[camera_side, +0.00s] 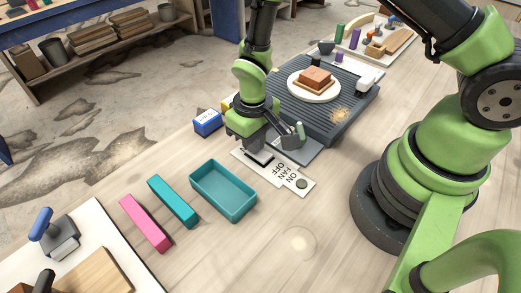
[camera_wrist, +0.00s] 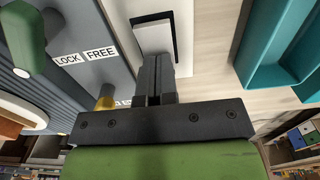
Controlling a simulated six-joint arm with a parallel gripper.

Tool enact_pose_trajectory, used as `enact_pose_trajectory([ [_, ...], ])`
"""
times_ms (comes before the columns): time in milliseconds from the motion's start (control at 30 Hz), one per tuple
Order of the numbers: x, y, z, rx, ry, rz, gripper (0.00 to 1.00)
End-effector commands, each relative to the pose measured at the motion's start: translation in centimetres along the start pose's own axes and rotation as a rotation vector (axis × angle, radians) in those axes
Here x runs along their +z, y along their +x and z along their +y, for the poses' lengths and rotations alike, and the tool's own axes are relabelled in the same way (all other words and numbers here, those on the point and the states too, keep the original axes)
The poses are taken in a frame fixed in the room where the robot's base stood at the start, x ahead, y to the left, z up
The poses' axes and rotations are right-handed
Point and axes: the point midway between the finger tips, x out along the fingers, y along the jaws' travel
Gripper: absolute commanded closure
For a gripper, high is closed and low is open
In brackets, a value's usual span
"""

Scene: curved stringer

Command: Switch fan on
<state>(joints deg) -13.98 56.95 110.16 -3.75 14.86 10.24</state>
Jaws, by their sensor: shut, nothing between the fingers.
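The fan switch plate (camera_side: 291,181) is a white panel lettered ON, FAN and OFF, lying on the wooden table in the side view. In the wrist view a white rocker in a black frame (camera_wrist: 153,36) shows just past my fingertips. My gripper partly hides the switch in the side view.
A teal tray (camera_side: 223,190) lies left of the plate, with teal and pink blocks beyond. A grey LOCK/FREE panel (camera_wrist: 85,62) with a green lever (camera_wrist: 24,36) adjoins the other side. A blue box (camera_side: 207,122) and a ribbed grey platform (camera_side: 340,112) stand behind.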

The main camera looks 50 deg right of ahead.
Motion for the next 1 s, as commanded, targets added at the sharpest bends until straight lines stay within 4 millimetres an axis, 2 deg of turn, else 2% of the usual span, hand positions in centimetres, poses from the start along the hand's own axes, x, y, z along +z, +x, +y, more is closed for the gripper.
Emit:
enact_pose_trajectory([
  [167,0.0,-0.4,0.0,0.0,0.0,0.001,1.0],
  [800,0.0,-5.8,0.0,-0.001,0.001,0.002,1.0],
  [1000,0.0,-6.9,0.0,0.0,0.0,0.0,1.0],
])
